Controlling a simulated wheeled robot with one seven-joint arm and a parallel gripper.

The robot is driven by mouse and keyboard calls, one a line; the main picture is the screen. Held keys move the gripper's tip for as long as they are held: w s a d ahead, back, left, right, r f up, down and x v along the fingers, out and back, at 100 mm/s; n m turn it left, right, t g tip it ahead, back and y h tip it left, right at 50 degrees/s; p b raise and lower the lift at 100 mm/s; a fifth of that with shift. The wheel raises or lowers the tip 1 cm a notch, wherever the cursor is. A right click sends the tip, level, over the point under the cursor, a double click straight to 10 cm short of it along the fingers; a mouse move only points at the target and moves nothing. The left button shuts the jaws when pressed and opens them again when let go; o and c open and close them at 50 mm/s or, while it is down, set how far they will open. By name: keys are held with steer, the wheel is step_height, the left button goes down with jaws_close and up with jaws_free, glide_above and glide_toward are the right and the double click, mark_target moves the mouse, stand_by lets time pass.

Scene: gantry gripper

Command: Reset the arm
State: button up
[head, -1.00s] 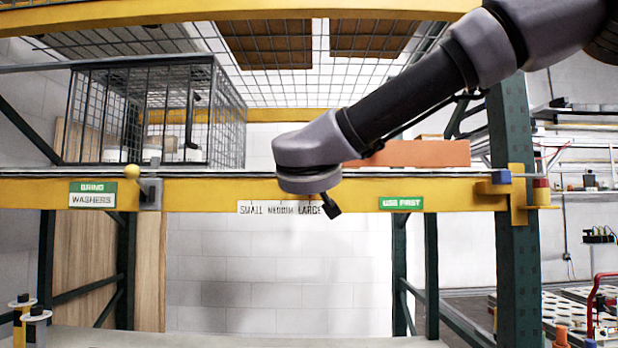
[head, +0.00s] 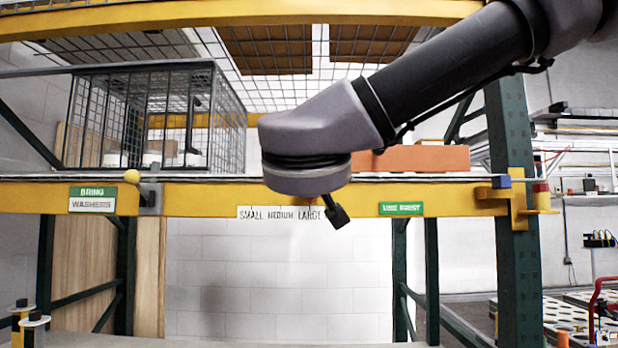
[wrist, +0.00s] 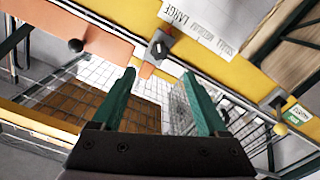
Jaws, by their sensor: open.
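My arm (head: 450,75) reaches in from the upper right of the head view, with its grey wrist (head: 305,178) in front of the shelf's yellow beam. My gripper (wrist: 160,95) shows in the wrist view as two green fingers spread apart, with nothing between them. The fingers cannot be made out in the head view. A small dark block (head: 337,215) on a thin stem shows just below my wrist; what it joins is hidden.
The yellow beam (head: 210,200) carries a SMALL MEDIUM LARGE scale (head: 280,213) and a grey clamp beside a yellow knob (head: 131,176). A wire cage (head: 225,125) and an orange box (head: 425,158) sit on the shelf. A green post (head: 512,260) stands right.

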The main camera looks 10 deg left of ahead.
steer(key=w+d+f+m+g+h, duration=0.1)
steer(key=w+d+f+g+h, duration=0.15)
steer(key=d, duration=0.45)
steer(key=w+d+f+m+g+h, duration=0.1)
steer(key=w+d+f+m+h, duration=0.15)
steer(key=d, duration=0.45)
steer(key=w+d+f+m+g+h, duration=0.1)
steer(key=w+d+f+h, duration=0.2)
steer(key=d, duration=0.4)
steer(key=s+d+f+m+g+y, duration=0.2)
steer(key=s+d+f+m, duration=0.1)
steer(key=d, duration=0.6)
steer(key=s+d+f+m+g+y, duration=0.3)
steer(key=s+d+f+m, duration=0.1)
steer(key=d, duration=0.5)
steer(key=shift+s+f+g+y, duration=0.35)
steer(key=shift+s+f, duration=0.15)
steer(key=shift+f, duration=0.45)
